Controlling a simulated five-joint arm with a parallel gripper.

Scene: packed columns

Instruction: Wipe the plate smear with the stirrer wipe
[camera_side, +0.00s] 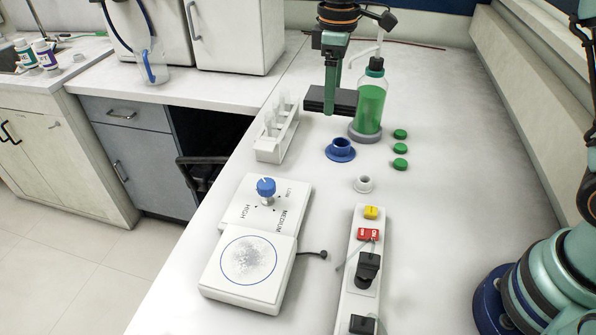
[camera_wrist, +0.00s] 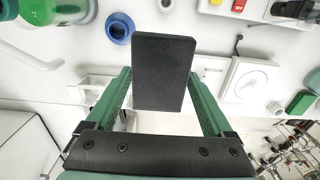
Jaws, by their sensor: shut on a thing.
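The stirrer wipe is a dark flat block (camera_side: 328,101). My gripper (camera_side: 333,82) is shut on it and holds it above the bench, left of the green bottle. In the wrist view the block (camera_wrist: 163,72) sits between the two green fingers of my gripper (camera_wrist: 163,95). The stirrer (camera_side: 232,211) is white with a blue dial (camera_side: 266,188), nearer the front. Its plate (camera_side: 249,259) has a blue ring, with a grey speckled smear (camera_side: 252,258) inside. The wipe is well behind and right of the plate, apart from it. The stirrer also shows in the wrist view (camera_wrist: 236,64).
A green bottle (camera_side: 370,105) stands right beside the wipe. A tube rack (camera_side: 277,130), blue cup (camera_side: 341,149), small white cup (camera_side: 363,184) and several green caps (camera_side: 400,149) lie around. A power strip (camera_side: 352,285) runs right of the stirrer.

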